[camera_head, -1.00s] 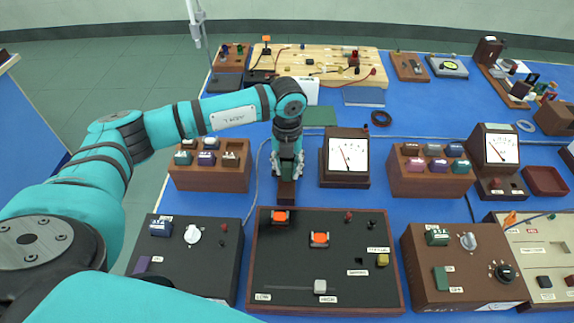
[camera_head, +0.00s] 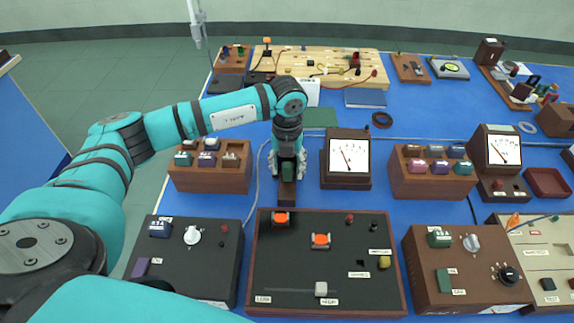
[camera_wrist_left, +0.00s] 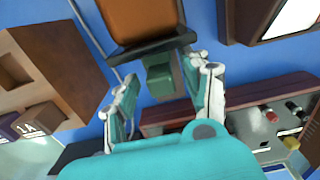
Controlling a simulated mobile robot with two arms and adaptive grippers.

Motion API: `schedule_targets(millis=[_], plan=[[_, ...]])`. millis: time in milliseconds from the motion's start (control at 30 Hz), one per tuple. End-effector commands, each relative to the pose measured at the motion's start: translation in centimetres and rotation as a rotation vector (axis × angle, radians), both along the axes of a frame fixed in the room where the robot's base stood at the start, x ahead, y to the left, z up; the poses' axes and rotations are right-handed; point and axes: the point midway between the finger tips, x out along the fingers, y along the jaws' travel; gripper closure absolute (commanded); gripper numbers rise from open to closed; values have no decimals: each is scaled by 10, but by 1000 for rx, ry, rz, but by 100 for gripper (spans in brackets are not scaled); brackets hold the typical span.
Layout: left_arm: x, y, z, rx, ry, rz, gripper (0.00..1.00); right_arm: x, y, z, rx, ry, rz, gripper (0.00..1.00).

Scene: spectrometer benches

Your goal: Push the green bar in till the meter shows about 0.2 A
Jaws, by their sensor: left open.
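A small green block (camera_head: 289,171) shows between the fingers of my left gripper (camera_head: 288,174), above a brown block (camera_head: 287,194). In the left wrist view the green block (camera_wrist_left: 159,80) sits between the open fingers (camera_wrist_left: 160,86), below an orange-brown block (camera_wrist_left: 142,22). I cannot tell whether the fingers touch it. An analog meter (camera_head: 348,157) stands to the right of the gripper; its needle leans up and left, and its scale is too small to read. My right gripper is out of view.
A dark panel (camera_head: 345,245) with orange switches and a slider lies in front of the gripper. Wooden boxes of coloured plugs stand to the left (camera_head: 212,180) and right (camera_head: 432,187). A second meter (camera_head: 504,150) is farther right. A brown control box (camera_head: 415,270) stands front right.

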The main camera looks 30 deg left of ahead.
Motion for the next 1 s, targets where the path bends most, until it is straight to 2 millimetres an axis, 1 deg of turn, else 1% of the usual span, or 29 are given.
schedule_targets(millis=[67, 167, 500, 600, 700, 800, 1000], plan=[[1, 0, 4, -1, -3, -1, 52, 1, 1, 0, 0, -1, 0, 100], [1, 0, 17, 0, -4, -1, 52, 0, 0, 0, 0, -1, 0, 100], [1, 0, 87, -1, -5, 1, 52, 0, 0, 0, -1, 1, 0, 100], [0, 1, 103, 0, -4, 0, 52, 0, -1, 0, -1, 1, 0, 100], [0, 1, 113, -1, -3, 1, 52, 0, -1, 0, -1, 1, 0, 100], [0, 1, 119, 0, -1, 1, 52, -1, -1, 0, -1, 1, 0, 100], [0, 1, 120, 0, 0, 1, 52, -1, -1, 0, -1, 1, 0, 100]])
